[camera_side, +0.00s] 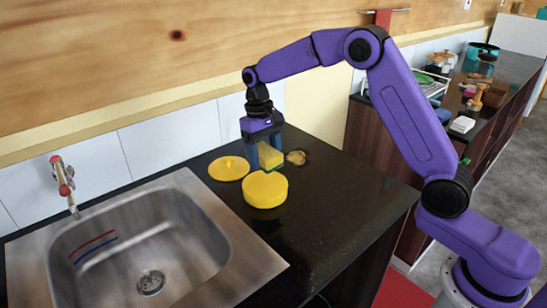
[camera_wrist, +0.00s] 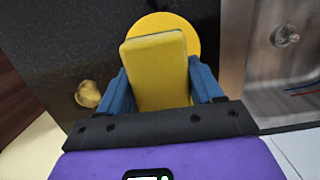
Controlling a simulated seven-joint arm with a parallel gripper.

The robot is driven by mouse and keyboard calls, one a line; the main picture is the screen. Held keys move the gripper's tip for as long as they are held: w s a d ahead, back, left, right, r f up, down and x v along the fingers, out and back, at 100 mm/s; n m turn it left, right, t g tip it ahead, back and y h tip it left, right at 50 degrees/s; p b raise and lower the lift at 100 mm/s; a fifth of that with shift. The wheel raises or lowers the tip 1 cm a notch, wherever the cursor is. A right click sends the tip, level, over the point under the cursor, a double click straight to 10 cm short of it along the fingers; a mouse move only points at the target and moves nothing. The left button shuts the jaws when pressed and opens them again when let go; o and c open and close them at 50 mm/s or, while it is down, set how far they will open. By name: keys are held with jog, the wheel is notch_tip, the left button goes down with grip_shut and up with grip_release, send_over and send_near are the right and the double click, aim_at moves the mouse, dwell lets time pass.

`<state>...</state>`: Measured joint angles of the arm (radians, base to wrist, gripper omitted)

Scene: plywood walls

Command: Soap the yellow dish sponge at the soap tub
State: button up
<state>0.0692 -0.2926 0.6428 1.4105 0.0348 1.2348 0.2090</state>
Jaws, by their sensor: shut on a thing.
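The yellow sponge (camera_side: 271,158) has a green underside. My gripper (camera_side: 265,156) is shut on it, with one blue finger on each side. In the wrist view the sponge (camera_wrist: 157,72) fills the space between the fingers (camera_wrist: 158,90). A round yellow tub (camera_side: 265,191) stands on the dark counter, just in front of the gripper in the side view. In the wrist view the tub (camera_wrist: 190,32) is partly hidden behind the sponge. I cannot tell how high the sponge is above the counter.
A flat yellow lid (camera_side: 228,169) with a knob lies left of the gripper. A small brownish lump (camera_side: 296,157) lies to the right. A steel sink (camera_side: 150,245) with a tap (camera_side: 65,184) is at left. The counter right of the tub is clear.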

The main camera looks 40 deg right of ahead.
aim_at(266, 184)
jog(key=shift+f, duration=2.95)
jog(key=shift+f, duration=0.7)
jog(key=shift+r, duration=3.65)
